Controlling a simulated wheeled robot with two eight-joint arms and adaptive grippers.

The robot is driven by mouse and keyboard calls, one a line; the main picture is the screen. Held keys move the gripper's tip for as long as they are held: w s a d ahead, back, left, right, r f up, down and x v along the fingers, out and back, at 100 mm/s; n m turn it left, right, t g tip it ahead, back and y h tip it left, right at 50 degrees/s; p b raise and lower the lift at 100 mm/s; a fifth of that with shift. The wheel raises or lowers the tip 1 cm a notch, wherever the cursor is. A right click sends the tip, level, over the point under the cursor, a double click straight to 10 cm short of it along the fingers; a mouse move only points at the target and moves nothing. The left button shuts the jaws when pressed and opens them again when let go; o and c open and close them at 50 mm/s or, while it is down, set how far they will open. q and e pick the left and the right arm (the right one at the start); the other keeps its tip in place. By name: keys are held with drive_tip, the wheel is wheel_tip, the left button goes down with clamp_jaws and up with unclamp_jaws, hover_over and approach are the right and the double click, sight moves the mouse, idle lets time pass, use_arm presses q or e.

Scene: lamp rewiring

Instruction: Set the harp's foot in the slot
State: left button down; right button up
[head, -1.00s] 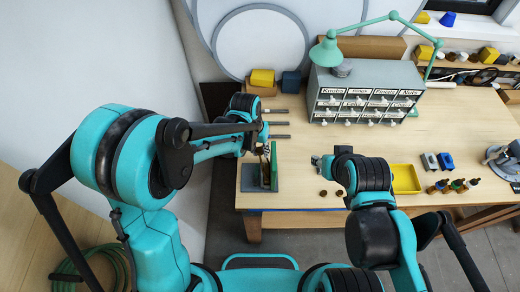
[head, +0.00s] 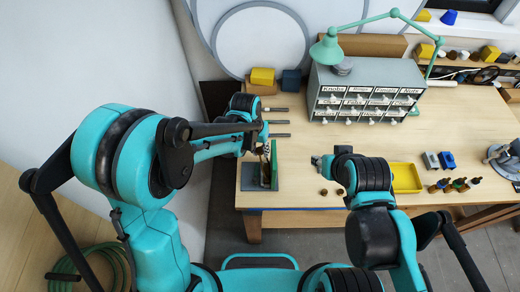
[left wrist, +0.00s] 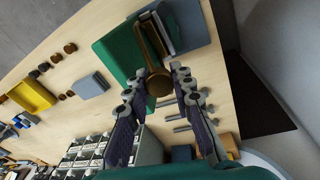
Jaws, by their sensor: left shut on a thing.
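My left gripper (head: 262,147) is at the fixture on the table's left end. It is shut on a brass-brown piece, which I take to be the harp (left wrist: 157,82), in the left wrist view. The piece stands between the two finger pads and reaches down beside the green panel (left wrist: 118,50). The grey block (left wrist: 190,22) of the fixture lies next to the panel. The fixture also shows in the head view as a green panel (head: 274,165) on a grey base. I cannot make out the slot or whether the harp's foot is in it. My right gripper (head: 319,161) hangs over the table; its jaws are too small to judge.
Several grey rods (head: 277,123) lie behind the fixture. A drawer cabinet (head: 365,95) with a green lamp (head: 327,50) stands at the back. Small brown knobs (head: 324,192) and a yellow tray (head: 406,178) lie to the right. The table between cabinet and tray is mostly clear.

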use_arm(q)
drive_tip(key=shift+f+b, duration=0.3)
drive_tip(key=shift+b, duration=0.05)
drive_tip(key=c, duration=1.2)
unclamp_jaws()
drive_tip(key=r, duration=0.4)
drive_tip(key=a+r, duration=0.1)
drive_tip(key=r, duration=0.7)
drive_tip(key=shift+s+a, duration=0.4)
drive_tip(key=r+p, duration=0.2)
drive_tip(key=r, duration=0.1)
drive_tip(key=r+p, duration=0.2)
drive_tip(key=r, duration=0.1)
drive_tip(key=a+r+p, duration=0.1)
drive_tip(key=r+p, duration=0.1)
drive_tip(key=r, duration=0.1)
drive_tip(key=shift+s+p, duration=0.2)
drive_tip(key=shift+p, duration=0.15)
drive_tip(key=shift+f, duration=0.1)
